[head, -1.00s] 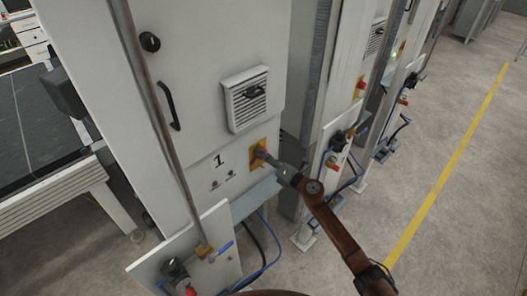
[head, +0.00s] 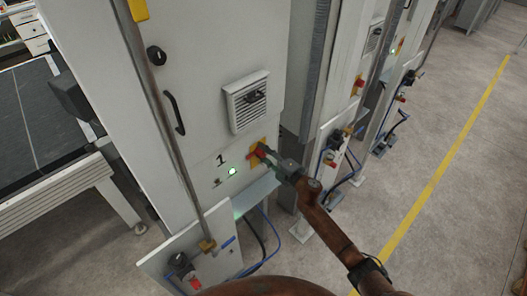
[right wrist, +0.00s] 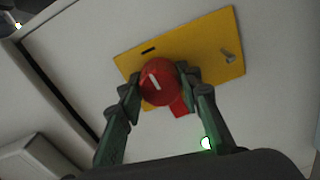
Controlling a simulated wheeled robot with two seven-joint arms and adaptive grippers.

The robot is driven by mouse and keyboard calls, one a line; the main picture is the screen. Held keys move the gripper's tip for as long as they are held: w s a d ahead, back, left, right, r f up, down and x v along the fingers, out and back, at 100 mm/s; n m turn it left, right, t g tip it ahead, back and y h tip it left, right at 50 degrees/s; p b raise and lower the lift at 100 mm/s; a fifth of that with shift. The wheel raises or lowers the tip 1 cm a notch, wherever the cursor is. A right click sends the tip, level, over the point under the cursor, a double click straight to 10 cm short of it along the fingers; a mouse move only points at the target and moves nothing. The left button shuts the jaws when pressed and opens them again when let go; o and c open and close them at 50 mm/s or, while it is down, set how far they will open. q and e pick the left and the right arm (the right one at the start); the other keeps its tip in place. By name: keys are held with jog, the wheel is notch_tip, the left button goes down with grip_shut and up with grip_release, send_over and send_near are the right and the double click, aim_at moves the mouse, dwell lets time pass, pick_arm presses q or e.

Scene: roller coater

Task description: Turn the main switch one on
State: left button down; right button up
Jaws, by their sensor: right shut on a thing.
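The main switch one is a red rotary knob (right wrist: 160,82) on a yellow plate (right wrist: 217,55), on the white cabinet marked "1" (head: 220,160). In the head view the yellow plate shows at the cabinet's lower right, with the red knob (head: 254,156) partly hidden by the gripper. My right gripper (head: 262,150) reaches it from the right. In the right wrist view its two fingers (right wrist: 160,90) are shut on the knob, one on each side. A green lamp (head: 233,171) glows beside the plate; it also shows in the wrist view (right wrist: 207,142). My left gripper is not in view.
A vent grille (head: 247,102) sits above the switch, and a black door handle (head: 174,112) is to its left. A lower panel (head: 205,265) with valves and blue hoses juts out below. Similar cabinets stand behind on the right. The floor with the yellow line (head: 440,180) is clear.

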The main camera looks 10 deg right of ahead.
jog(key=shift+m, duration=0.5)
jog(key=o, duration=1.2)
jog(key=shift+c, duration=0.2)
jog(key=v, duration=1.2)
jog(key=shift+f, duration=0.15)
